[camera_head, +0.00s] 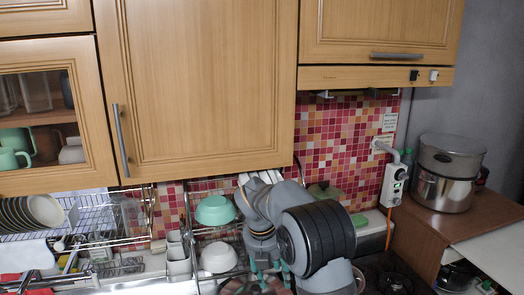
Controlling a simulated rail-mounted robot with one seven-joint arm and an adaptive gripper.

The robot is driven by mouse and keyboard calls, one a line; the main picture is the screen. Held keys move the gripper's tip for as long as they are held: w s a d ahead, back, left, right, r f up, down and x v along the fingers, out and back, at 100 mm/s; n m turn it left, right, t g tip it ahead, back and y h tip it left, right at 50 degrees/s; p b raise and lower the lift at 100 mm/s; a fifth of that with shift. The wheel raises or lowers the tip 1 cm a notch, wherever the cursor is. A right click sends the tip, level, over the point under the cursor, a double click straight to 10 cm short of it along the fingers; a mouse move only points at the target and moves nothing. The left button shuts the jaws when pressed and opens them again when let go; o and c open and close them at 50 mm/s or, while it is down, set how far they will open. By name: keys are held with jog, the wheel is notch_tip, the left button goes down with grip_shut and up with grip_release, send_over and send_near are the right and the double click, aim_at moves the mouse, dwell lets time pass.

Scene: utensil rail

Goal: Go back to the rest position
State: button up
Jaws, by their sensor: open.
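My gripper (269,275) points down at the bottom centre of the head camera view. Its teal-tipped fingers are apart, and I see nothing held between them. My grey arm covers part of the counter and the wall behind it. The fingers are in front of a round, reddish patterned thing (240,287), partly cut off by the lower edge. I cannot tell whether they touch it. A utensil rail is not clearly visible.
Left of my gripper, a wire rack holds a turquoise bowl (215,210) and a white bowl (219,257). Wooden cabinets (205,80) hang above. A steel pot (446,172) stands at right. A white power strip (394,184) is on the tiled wall.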

jog(key=s+d+f+m+g+b, duration=0.2)
jog(key=s+d+m+g+b, duration=0.1)
jog(key=s+d+m, duration=0.8)
jog(key=shift+s+f+m+h+b, duration=0.15)
jog(key=shift+s+m+h+b, duration=0.3)
jog(key=shift+m, duration=1.05)
jog(key=shift+w, duration=0.15)
